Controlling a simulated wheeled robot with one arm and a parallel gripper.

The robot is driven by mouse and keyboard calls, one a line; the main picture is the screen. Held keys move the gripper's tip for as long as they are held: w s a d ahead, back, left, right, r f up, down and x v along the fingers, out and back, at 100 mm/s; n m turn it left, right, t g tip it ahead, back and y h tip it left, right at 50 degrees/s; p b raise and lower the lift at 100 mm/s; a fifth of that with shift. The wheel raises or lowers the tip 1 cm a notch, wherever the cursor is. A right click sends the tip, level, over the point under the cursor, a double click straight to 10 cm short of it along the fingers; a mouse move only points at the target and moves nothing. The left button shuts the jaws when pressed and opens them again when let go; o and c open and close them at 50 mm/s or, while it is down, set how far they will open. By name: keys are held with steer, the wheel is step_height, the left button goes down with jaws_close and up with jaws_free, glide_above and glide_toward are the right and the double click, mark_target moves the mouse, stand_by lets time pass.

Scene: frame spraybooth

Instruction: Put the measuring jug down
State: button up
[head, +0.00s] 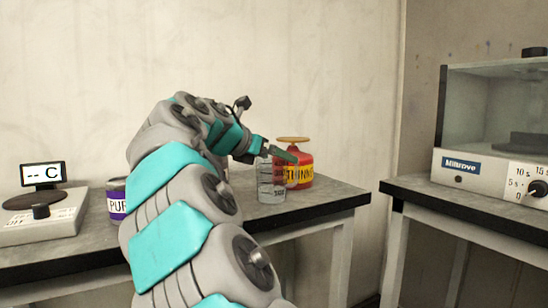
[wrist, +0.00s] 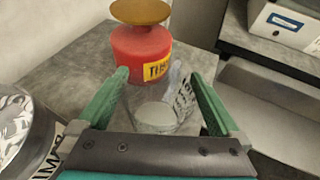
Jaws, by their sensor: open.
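The measuring jug (head: 270,184) is clear with printed graduations. It stands upright on the grey bench top (head: 328,192) in the head view, just in front of the red thinner can. In the wrist view the jug (wrist: 158,114) is between the two green fingers of my gripper (wrist: 155,82), with its pale base visible below. My gripper, also in the head view (head: 277,152), is open, with a finger on each side of the jug. Whether either finger touches the jug is not clear.
The red thinner can (head: 304,172) with a tan lid stands close behind the jug. A can with a purple label (head: 117,205) and a scale-like device (head: 45,214) stand at left. A microwave-like unit (head: 495,165) sits on a separate bench at right, across a gap.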

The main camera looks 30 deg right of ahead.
steer(key=p+v, duration=0.1)
steer(key=v, duration=1.1)
